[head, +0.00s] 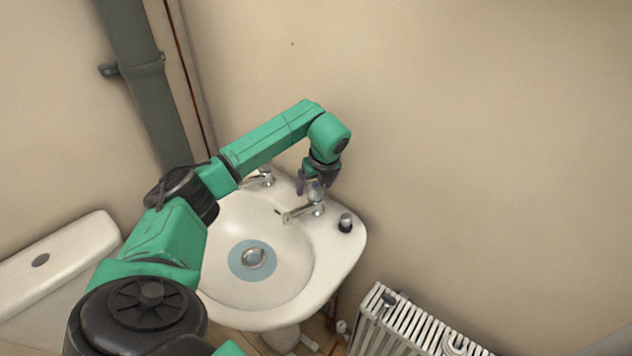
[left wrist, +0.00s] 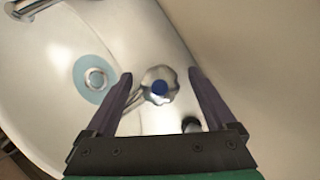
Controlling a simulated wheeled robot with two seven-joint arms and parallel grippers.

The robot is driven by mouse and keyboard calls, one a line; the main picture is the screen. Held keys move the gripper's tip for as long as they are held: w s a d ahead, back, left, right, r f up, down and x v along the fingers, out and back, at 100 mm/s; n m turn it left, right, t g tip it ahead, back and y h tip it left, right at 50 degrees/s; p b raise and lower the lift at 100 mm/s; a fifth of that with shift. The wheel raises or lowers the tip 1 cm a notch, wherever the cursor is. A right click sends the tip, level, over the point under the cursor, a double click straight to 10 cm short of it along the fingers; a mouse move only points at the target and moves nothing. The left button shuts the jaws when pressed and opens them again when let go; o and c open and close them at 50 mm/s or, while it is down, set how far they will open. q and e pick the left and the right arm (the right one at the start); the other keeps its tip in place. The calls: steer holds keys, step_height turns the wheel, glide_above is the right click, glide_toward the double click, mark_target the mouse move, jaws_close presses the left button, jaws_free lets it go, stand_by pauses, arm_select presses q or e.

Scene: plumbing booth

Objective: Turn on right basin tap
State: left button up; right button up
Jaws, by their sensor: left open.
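The white basin (head: 338,262) has two metal taps on its back ledge. The right basin tap (head: 305,211) has its spout pointing left over the bowl. In the left wrist view its round lobed handle with a blue centre (left wrist: 159,87) shows from above. My left gripper (head: 313,188) points down over this tap. In the left wrist view its two dark fingers (left wrist: 160,74) are open, one on each side of the handle, with visible gaps. How far the fingers reach down beside the handle is hard to tell. My right gripper is not in view.
The other tap (head: 262,177) stands to the left, with my arm close in front. A dark-topped plug (head: 345,222) sits on the ledge to the right. A blue-ringed drain (head: 253,260) is in the bowl. A wall is close behind; a white radiator (head: 410,330) stands lower right.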

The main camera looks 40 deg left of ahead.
arm_select(q)
steer(key=v, duration=1.4)
steer(key=shift+r+p, duration=0.25)
steer(key=shift+p, duration=0.1)
steer(key=shift+d, duration=0.1)
